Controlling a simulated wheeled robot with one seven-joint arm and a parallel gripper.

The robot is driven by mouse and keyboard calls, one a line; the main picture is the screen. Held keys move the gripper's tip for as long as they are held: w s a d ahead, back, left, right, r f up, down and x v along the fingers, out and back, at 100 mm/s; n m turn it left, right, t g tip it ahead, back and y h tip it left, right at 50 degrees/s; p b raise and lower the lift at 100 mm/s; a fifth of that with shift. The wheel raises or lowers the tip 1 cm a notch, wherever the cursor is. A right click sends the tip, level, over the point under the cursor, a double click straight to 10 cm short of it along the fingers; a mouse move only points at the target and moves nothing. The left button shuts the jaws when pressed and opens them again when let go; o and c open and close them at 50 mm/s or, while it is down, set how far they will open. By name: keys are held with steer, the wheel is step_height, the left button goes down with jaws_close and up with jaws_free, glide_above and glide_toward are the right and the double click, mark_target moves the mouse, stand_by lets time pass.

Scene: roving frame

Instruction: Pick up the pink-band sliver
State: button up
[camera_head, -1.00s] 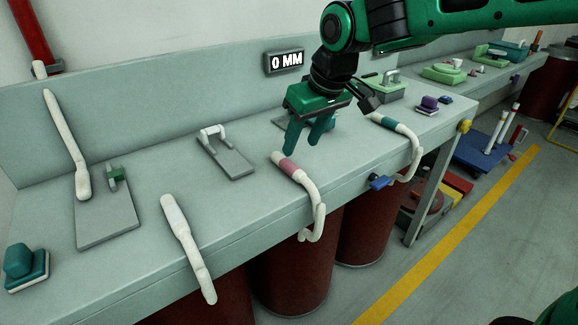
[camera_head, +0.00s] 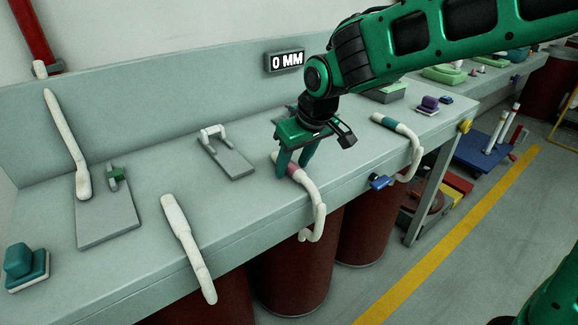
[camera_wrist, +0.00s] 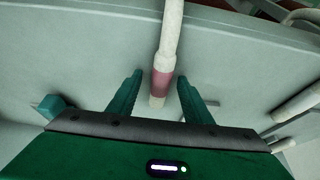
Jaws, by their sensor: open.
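The pink-band sliver (camera_head: 309,187) is a white, rope-like length with a pink band near its upper end. It lies on the bench and hangs over the front edge. In the wrist view the pink-band sliver (camera_wrist: 170,45) runs up the middle, its banded end between the fingers. My gripper (camera_head: 294,170) is open, with its two green fingers around the banded end. In the wrist view my gripper (camera_wrist: 160,82) has one finger on each side of the band, with gaps. The fingers partly hide the band in the head view.
A teal-band sliver (camera_head: 398,127) hangs over the edge to the right. A plain white piece (camera_head: 186,245) lies over the edge to the left. A grey plate with a white handle (camera_head: 228,158) sits behind-left on the bench (camera_head: 130,275). A blue knob (camera_head: 380,182) juts from the front edge.

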steer(key=c, duration=1.1)
steer(key=shift+c, duration=0.2)
steer(key=shift+r, duration=0.1)
